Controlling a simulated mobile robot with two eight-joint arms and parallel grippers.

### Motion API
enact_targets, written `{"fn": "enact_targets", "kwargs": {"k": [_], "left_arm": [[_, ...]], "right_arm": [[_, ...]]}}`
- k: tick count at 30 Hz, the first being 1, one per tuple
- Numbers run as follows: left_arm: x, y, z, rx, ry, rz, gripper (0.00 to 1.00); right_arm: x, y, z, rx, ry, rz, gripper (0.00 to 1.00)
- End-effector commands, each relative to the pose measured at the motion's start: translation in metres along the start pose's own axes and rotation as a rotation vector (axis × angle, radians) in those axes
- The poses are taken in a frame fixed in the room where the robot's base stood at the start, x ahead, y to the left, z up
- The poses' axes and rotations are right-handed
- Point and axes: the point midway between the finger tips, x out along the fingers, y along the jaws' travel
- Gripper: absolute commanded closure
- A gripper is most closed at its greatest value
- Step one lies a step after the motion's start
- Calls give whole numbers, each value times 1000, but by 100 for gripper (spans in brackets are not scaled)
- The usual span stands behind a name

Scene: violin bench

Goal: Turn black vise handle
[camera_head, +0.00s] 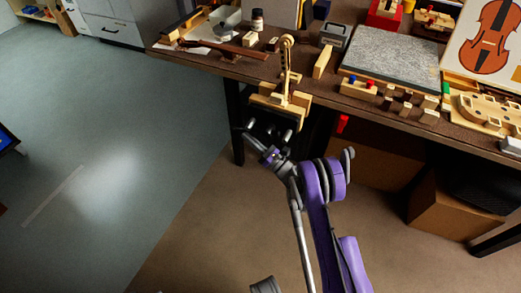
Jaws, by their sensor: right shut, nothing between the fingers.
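The vise (283,104) is fixed to the front edge of the bench, with pale wooden jaws. A violin neck with a scroll (287,62) stands upright at the jaws. Dark vise parts with metal rods (287,135) show below the jaws. The black handle is hard to tell apart from these dark parts and my gripper. My right gripper (252,139) is shut and empty, just below and left of the vise front. I cannot tell whether it touches the handle.
The bench (225,67) carries a grey stone slab (390,58), small wooden blocks, a dark bottle (257,20) and a violin picture (490,40). Cardboard boxes (455,222) stand under the bench at the right. The floor left of my arm is clear.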

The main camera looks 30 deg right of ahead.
Motion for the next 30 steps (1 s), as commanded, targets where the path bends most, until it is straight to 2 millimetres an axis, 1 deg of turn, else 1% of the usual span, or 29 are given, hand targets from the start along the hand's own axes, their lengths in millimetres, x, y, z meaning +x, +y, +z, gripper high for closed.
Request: {"fn": "enact_targets", "kwargs": {"k": [1, 5, 13, 30], "left_arm": [[6, 0, 1, 0, -2, 0, 45], [12, 0, 3, 0, -3, 0, 45], [13, 0, 3, 0, -3, 0, 45], [13, 0, 3, 0, -3, 0, 45]], "right_arm": [[3, 1, -2, 7, -26, 6, 100], [8, 2, 3, 18, -89, 18, 100], [15, 5, 11, 19, -104, 20, 100], [17, 6, 12, 19, -103, 19, 100]]}}
